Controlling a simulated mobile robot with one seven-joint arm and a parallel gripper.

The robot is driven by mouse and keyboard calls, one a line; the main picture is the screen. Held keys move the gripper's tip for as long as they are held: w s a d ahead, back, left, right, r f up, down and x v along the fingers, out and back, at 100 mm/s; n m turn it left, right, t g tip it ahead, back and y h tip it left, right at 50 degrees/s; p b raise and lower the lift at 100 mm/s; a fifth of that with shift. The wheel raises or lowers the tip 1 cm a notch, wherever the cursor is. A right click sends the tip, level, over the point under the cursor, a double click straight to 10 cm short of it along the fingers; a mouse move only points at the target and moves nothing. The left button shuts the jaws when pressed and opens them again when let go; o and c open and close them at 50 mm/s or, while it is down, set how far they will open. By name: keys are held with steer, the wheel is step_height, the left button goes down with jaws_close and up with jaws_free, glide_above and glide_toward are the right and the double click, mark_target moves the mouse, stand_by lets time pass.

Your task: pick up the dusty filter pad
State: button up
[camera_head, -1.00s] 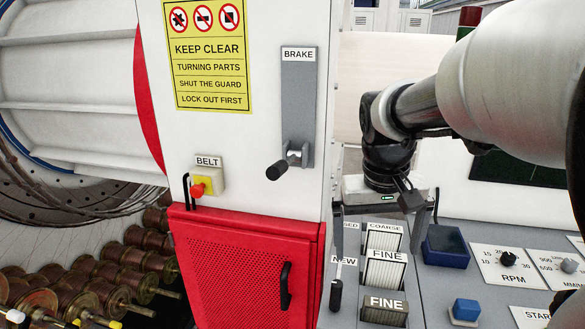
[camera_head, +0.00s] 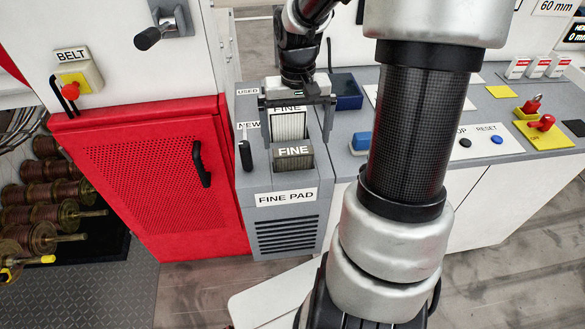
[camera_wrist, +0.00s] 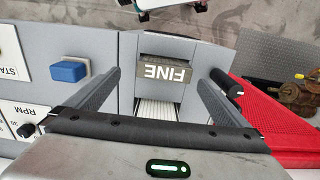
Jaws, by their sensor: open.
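A grey-brown, dusty-looking pad labelled FINE (camera_head: 293,158) sits in the front of a slot in the grey FINE PAD cabinet. Its dark labelled face also shows in the wrist view (camera_wrist: 165,73). Right behind it is a cleaner white pleated pad labelled FINE (camera_head: 289,124), its white pleats also in the wrist view (camera_wrist: 155,107). My gripper (camera_head: 297,140) is open and empty, above the rack, with one finger to each side of the pads. In the wrist view my gripper (camera_wrist: 166,74) has the dusty pad between its fingers in the picture; contact cannot be told.
A black-handled lever (camera_head: 245,153) stands left of the slot by the USED and NEW labels. A red perforated guard door (camera_head: 150,180) is to the left. A dark blue tray (camera_head: 346,92) and a blue button (camera_head: 361,141) lie to the right. The floor in front is clear.

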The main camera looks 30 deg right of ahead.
mark_target(293, 151)
steer(key=shift+a+f, duration=0.25)
steer(key=shift+f, duration=1.3)
steer(key=shift+a+f, duration=0.2)
steer(key=shift+f, duration=1.3)
steer(key=shift+c, duration=0.4)
steer(key=c, duration=1.4)
